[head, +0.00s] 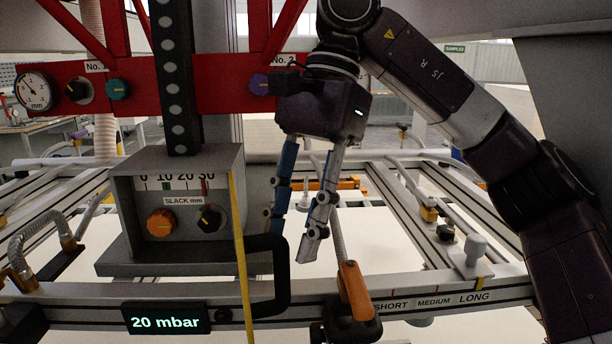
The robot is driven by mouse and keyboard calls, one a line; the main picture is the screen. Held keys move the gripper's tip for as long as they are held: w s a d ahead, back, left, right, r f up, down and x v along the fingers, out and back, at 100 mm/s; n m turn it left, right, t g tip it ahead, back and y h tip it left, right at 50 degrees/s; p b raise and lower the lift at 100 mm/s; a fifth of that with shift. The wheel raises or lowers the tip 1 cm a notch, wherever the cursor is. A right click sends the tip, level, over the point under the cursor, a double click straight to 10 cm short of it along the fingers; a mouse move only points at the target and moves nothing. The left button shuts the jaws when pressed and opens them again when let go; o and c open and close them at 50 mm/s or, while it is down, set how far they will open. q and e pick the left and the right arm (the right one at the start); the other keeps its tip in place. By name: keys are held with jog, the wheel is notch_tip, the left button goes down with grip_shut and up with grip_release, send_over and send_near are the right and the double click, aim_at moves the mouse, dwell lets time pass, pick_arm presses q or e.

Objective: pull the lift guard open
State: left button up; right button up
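My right gripper (293,240) hangs down in the middle of the head view, with its two fingers apart and nothing seen between them. Its fingertips are just above and right of a black bent handle (280,285) in front of the grey slack box (180,265). An orange lever (355,290) stands tilted just right of and below the fingertips, on a black mount (345,328). No part is labelled as the lift guard, and I cannot tell for sure which part it is. My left gripper is not in view.
A red beam (215,85) with knobs and a gauge (36,91) crosses the upper left. A yellow strip (240,255) runs down beside the slack box. A display (166,318) reads 20 mbar. The rail marked SHORT, MEDIUM, LONG (435,302) carries a grey knob (474,250).

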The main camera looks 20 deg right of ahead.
jog(key=v, duration=0.7)
dwell(0.6)
